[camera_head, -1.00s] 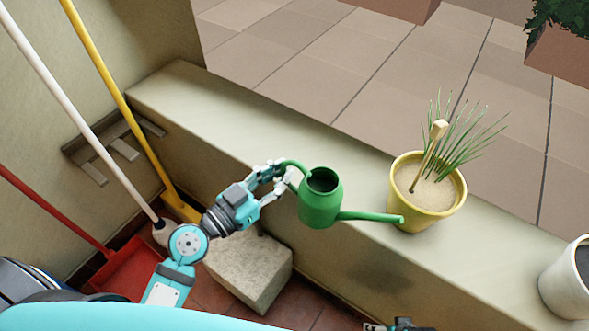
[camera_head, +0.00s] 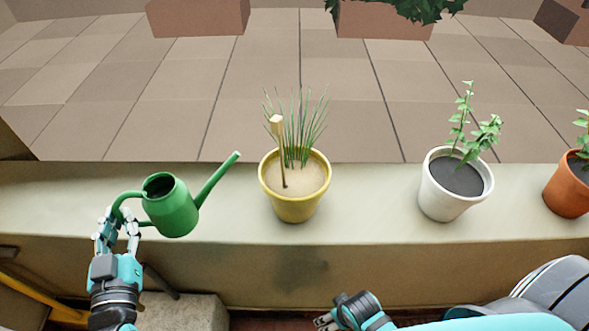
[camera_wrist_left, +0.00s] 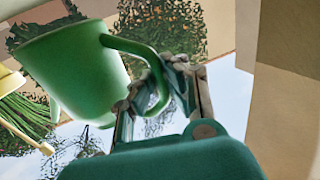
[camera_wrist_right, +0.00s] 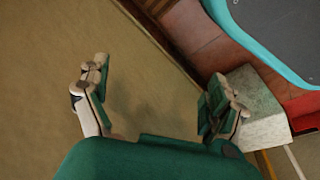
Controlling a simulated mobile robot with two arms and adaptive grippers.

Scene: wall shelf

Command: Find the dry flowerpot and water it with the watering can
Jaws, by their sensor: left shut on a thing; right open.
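My left gripper (camera_head: 120,226) is shut on the handle of the green watering can (camera_head: 172,210). The can is at the front edge of the ledge, its spout pointing right and up toward the yellow pot. In the left wrist view the can (camera_wrist_left: 80,70) fills the left side. The yellow flowerpot (camera_head: 293,206) holds pale, sandy soil, grassy leaves and a wooden stake. A white pot (camera_head: 440,200) with dark soil and a leafy plant stands to its right. An orange pot (camera_head: 566,190) is partly cut off at the right edge. My right gripper (camera_wrist_right: 155,95) is open and empty, below the ledge.
The pots stand on a pale ledge (camera_head: 370,205). A stone block (camera_head: 190,312) sits on the floor below at the left. A yellow-handled tool (camera_head: 40,300) is at lower left. Planters (camera_head: 385,20) stand on the tiles beyond. The ledge between yellow and white pots is clear.

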